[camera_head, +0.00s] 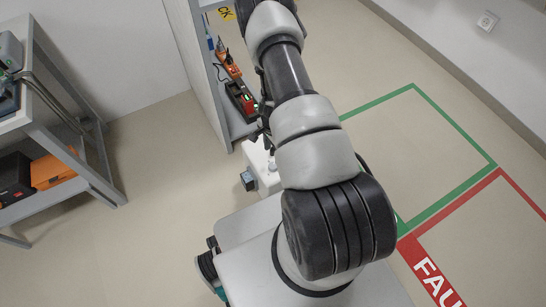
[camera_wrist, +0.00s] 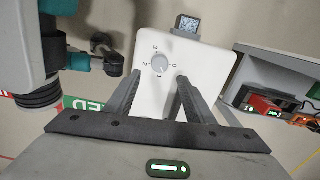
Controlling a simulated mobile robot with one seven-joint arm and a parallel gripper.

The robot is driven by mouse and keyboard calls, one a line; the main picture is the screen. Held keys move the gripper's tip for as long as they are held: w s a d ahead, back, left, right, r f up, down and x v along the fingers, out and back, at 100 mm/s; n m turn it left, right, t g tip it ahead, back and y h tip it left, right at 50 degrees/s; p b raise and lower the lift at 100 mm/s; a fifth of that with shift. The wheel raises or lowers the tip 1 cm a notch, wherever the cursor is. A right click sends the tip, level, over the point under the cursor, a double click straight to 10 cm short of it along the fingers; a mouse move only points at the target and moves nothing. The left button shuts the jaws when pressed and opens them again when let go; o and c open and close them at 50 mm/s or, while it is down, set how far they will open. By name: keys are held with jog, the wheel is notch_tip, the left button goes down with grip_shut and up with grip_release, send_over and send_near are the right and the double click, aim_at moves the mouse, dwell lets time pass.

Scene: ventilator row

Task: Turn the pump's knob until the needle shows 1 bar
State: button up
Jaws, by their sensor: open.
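The pump (camera_wrist: 205,58) is a white box with a round grey knob (camera_wrist: 160,64) on its face, ringed by small printed numbers. A small square dark-framed gauge (camera_wrist: 187,25) sits at the pump's upper edge in the wrist view; its needle is too small to read. My gripper (camera_wrist: 156,79) is open, its two dark fingers pointing at the pump face. The knob shows between and just beyond the fingertips, with nothing held. In the head view the pump (camera_head: 259,158) and gauge (camera_head: 248,179) show left of my arm; my gripper is mostly hidden there.
A grey shelf unit (camera_head: 205,75) with an orange tool (camera_head: 228,63) and a red-black device (camera_head: 241,98) stands behind the pump. A metal rack (camera_head: 75,160) with an orange case (camera_head: 55,168) is at the left. Open floor with green and red markings lies at the right.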

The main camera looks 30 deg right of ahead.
notch_tip(320, 180, up, 8)
jog(key=p, duration=0.1)
dwell(0.6)
jog(key=w+a+r+n+t, duration=0.1)
jog(key=a+r+n, duration=0.15)
jog(key=r, duration=0.75)
jog(key=w+a+r+n+t+y, duration=0.1)
jog(key=w+a+r+n, duration=0.15)
jog(key=r, duration=0.75)
jog(key=w+a+r+n+t, duration=0.15)
jog(key=a+r, duration=0.25)
jog(key=r, duration=0.7)
jog(key=s+a+r+n, duration=0.2)
jog(key=s+r+n, duration=0.1)
jog(key=s+r, duration=0.3)
jog(key=s+a+r+n, duration=0.2)
jog(key=s+r+n, duration=0.15)
jog(key=r, duration=0.45)
jog(key=s+r+n+t+h, duration=0.1)
jog(key=s+r+n, duration=0.15)
jog(key=s, duration=0.35)
jog(key=s+r+n+t, duration=0.1)
jog(key=s+r, duration=0.3)
jog(key=s, duration=0.2)
notch_tip(320, 180, up, 21)
jog(key=p, duration=2.2)
jog(key=shift+d, duration=0.25)
